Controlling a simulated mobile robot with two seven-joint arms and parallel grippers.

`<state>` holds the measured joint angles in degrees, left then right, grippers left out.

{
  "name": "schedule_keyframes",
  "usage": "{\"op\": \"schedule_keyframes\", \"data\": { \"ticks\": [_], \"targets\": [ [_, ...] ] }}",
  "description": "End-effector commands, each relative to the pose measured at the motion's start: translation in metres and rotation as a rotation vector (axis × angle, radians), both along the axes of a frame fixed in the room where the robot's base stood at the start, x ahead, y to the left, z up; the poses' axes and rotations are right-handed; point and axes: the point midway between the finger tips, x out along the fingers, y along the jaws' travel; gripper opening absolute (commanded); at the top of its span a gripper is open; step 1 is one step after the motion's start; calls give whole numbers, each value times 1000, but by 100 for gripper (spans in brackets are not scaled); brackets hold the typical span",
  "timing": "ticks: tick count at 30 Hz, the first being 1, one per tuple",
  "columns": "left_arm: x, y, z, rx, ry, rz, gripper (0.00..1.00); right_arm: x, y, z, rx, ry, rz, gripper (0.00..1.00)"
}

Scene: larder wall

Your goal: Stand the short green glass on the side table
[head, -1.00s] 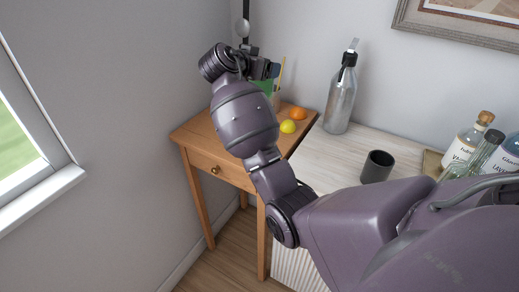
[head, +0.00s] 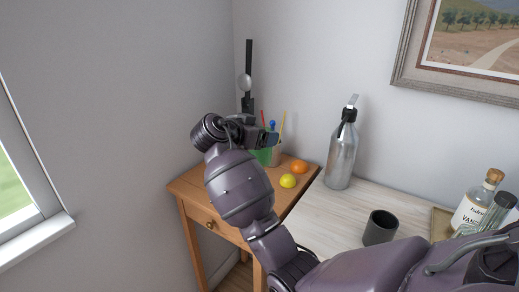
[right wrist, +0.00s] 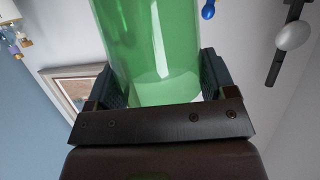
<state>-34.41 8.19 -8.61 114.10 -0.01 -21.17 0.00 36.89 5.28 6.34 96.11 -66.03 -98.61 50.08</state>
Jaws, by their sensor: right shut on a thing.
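The green glass (head: 264,156) is held by my right gripper (head: 268,139) over the back of the wooden side table (head: 188,186). In the head view my arm and gripper hide much of the glass. In the right wrist view the clear green glass (right wrist: 155,45) sits between the two dark fingers of the right gripper (right wrist: 160,85), which are shut on it. I cannot tell whether its base touches the tabletop. My left gripper is not in view.
A holder with coloured sticks (head: 277,152) stands close behind the glass. An orange (head: 299,167) and a lemon (head: 288,181) lie to its right. A steel bottle (head: 342,155) and a dark cup (head: 381,227) stand on the pale counter (head: 335,210). Walls close off the corner behind.

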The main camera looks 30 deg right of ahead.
Motion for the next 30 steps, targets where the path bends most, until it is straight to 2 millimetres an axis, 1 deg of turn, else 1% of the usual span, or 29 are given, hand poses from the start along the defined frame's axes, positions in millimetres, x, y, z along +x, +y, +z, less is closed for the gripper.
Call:
{"op": "schedule_keyframes", "data": {
  "ticks": [1,3,15,18,22,30],
  "targets": [
    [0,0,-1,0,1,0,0,0,0,-11,-2,3,0,33],
    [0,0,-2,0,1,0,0,0,0,-24,-2,3,0,33],
    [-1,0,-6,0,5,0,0,0,0,-96,-1,3,0,33],
    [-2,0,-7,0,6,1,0,0,0,-111,-1,2,2,33],
    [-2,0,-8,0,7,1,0,0,0,-123,-2,0,1,33],
    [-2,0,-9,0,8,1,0,0,0,-134,-1,0,0,33]
  ]
}}
